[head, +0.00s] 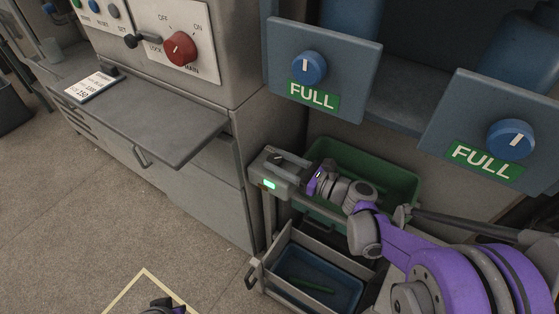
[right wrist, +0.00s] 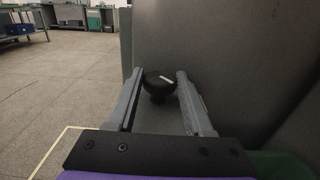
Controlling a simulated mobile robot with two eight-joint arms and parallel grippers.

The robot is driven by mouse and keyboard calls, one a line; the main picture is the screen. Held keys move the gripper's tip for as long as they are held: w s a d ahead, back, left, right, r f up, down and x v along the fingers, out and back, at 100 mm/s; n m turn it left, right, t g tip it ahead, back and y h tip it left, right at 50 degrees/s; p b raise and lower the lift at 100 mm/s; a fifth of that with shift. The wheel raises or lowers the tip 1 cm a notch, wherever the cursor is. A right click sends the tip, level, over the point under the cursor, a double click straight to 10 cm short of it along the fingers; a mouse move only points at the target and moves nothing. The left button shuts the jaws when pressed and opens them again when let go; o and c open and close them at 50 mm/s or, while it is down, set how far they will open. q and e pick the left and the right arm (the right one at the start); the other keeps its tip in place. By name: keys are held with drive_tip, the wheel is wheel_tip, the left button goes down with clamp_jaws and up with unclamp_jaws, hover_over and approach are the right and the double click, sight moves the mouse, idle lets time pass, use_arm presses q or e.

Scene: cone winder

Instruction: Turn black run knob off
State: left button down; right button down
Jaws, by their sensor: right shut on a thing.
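The black run knob (right wrist: 158,86) is round, with a white mark on top. It sits between the two finger tips of my right gripper (right wrist: 159,76) in the right wrist view. In the head view my right gripper (head: 283,162) comes in from the right and reaches over the small grey box with a lit green display (head: 270,184). Its jaws are shut on the knob, which is mostly hidden by the fingers there. Only a dark and purple tip of my left gripper (head: 166,307) shows at the bottom edge; its jaws cannot be made out.
A grey panel at upper left carries a red main switch (head: 180,49). A grey shelf (head: 166,120) juts out below it. Two blue knobs (head: 309,68) (head: 511,139) sit above FULL labels. A green bin (head: 398,184) stands behind my right arm; an open drawer (head: 284,248) lies below.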

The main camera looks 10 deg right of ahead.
drive_tip(key=shift+d+n+g+y, duration=0.1)
drive_tip(key=shift+n+g+y, duration=0.2)
drive_tip(key=shift+g, duration=0.1)
drive_tip(key=n+g+y, duration=0.2)
drive_tip(key=g, duration=0.1)
drive_tip(key=shift+w+d+n+p, duration=0.1)
drive_tip(key=shift+w+n+p, duration=0.1)
drive_tip(key=shift+n+p, duration=0.15)
drive_tip(key=shift+w+n+g+y+p, duration=0.2)
drive_tip(key=shift+n+g+y, duration=0.4)
drive_tip(key=shift+n+g, duration=0.6)
drive_tip(key=shift+w+n+g+y+p, duration=0.15)
drive_tip(key=shift+n+g+y, duration=0.5)
drive_tip(key=shift+g, duration=1.05)
drive_tip(key=shift+s+g, duration=0.15)
drive_tip(key=shift+g, duration=0.15)
drive_tip(key=shift+c, duration=1.5)
unclamp_jaws()
drive_tip(key=shift+d, duration=0.15)
